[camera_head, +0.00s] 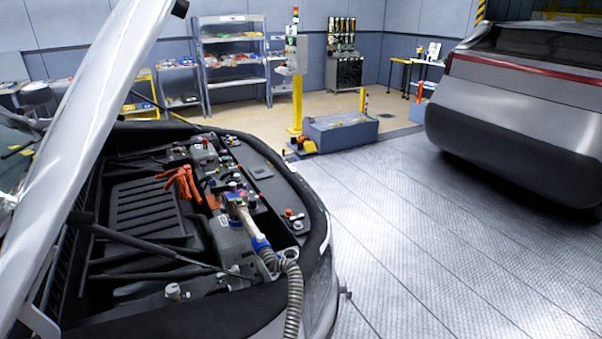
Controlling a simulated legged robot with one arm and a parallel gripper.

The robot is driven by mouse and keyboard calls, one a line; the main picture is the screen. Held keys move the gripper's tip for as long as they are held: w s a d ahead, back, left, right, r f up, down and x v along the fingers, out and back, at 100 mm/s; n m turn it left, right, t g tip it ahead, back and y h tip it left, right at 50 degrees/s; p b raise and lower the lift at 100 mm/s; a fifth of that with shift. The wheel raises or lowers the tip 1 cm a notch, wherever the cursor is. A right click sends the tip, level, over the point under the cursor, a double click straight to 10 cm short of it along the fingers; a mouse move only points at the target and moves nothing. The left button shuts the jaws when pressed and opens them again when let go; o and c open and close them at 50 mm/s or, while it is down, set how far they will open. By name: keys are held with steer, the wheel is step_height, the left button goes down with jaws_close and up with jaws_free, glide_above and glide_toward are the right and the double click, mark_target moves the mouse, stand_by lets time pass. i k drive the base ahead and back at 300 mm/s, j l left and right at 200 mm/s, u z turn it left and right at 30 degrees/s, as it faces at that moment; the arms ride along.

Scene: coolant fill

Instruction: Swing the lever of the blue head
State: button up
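The blue head (259,243) is in the engine bay of the open-hooded car, right of the bay's middle. It shows as a blue collar on a pale metal fitting (240,213), with more blue near the fitting's upper end. A grey ribbed hose (294,300) runs from the collar over the car's front edge and down. The fitting slants down to the right toward the hose. The lever is too small to tell apart from the other parts around the fitting. My gripper is not in view.
Orange cables (182,180) and several small caps lie around the fitting. The floor (430,250) right of the car is clear up to a second silver car (525,95).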

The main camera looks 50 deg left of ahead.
mark_target(232, 186)
steer(key=i+u, duration=0.75)
steer(key=i+l+u, duration=0.1)
steer(key=i+u, duration=0.15)
steer(key=u, duration=0.15)
